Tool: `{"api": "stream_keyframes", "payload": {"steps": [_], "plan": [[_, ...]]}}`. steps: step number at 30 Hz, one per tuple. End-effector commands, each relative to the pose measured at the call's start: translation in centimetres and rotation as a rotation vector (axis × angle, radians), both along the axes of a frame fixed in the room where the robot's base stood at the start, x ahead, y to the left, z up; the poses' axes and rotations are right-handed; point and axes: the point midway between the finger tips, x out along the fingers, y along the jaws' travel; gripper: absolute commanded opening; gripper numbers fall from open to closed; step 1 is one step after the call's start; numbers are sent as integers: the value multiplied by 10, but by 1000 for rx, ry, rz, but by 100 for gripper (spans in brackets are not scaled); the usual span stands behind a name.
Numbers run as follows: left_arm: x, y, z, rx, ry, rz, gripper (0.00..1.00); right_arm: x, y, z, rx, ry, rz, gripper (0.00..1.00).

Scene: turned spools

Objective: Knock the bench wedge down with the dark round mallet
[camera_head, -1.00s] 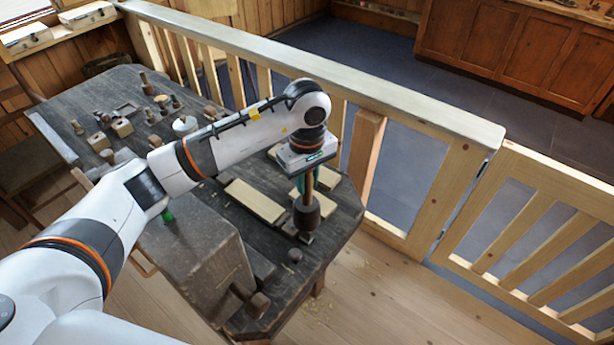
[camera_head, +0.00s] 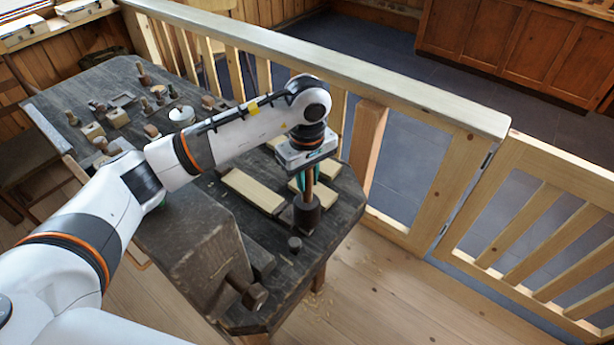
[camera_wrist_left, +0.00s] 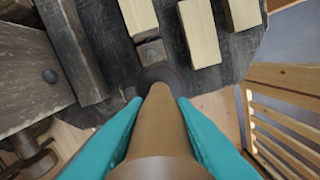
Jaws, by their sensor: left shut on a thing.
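My left gripper (camera_head: 305,184) has teal fingers and is shut on the handle of the dark round mallet (camera_head: 306,214). The mallet hangs nearly upright, head down, over the near right part of the bench. In the left wrist view the fingers (camera_wrist_left: 150,125) lie on both sides of its brown handle, with the dark head (camera_wrist_left: 158,73) beyond. A small dark block (camera_wrist_left: 150,52), which looks like the bench wedge, sits between the end of a pale board and the mallet head. The head hides part of that spot, so I cannot tell whether they touch. My right gripper is not in view.
The dark workbench (camera_head: 335,222) carries pale boards (camera_head: 252,191) and a short round peg (camera_head: 295,244) near the mallet. A vise with a thick jaw (camera_head: 195,245) is at the front. Several turned pieces stand far left. A wooden railing (camera_head: 400,105) runs behind.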

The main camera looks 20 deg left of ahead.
Motion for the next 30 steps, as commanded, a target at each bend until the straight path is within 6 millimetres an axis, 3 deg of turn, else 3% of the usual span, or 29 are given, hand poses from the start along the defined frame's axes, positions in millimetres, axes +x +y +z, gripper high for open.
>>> {"api": "stream_keyframes", "payload": {"steps": [12,23,30], "plan": [[0,0,2,1,1,0,0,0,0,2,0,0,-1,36],[0,0,32,1,-1,0,0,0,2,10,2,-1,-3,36],[0,0,33,1,1,0,0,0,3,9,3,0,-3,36]]}}
